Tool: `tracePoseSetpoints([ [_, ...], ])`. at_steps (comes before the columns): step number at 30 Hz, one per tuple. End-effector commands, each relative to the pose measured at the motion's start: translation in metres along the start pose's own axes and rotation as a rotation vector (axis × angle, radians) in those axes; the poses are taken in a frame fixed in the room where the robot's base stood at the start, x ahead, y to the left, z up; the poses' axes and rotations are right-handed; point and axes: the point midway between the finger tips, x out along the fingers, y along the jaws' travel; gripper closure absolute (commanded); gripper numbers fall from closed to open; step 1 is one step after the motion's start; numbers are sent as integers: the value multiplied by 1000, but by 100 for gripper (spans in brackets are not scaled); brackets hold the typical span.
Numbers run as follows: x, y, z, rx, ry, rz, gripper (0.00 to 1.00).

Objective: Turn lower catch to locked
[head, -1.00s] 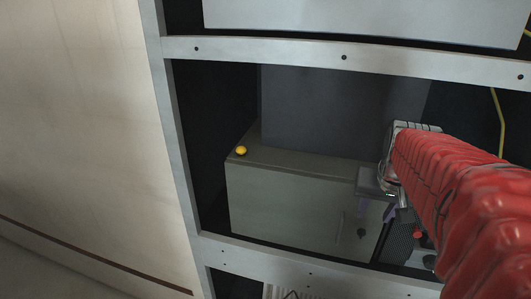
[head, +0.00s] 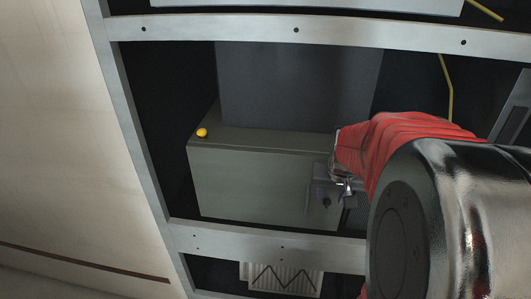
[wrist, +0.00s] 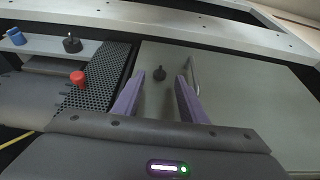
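In the head view my gripper (head: 336,182) is close to the door's right part, partly hidden by my arm. I cannot tell the catch's setting, and no second catch is clearly visible.
A slim bar handle (wrist: 193,74) stands beside the right finger. A yellow ball (head: 202,132) sits on the cabinet top. Rack rails (head: 290,30) frame the opening.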

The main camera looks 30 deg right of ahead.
Motion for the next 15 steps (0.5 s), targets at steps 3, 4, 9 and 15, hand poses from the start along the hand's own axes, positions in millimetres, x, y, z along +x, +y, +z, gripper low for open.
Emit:
tracePoseSetpoints([
  [3, 17, 0, 1, 0, -4, 0, 62],
  [4, 20, 0, 1, 0, -4, 0, 62],
  [9, 35, 0, 1, 0, -2, 0, 62],
  [15, 41, 0, 1, 0, -1, 0, 62],
])
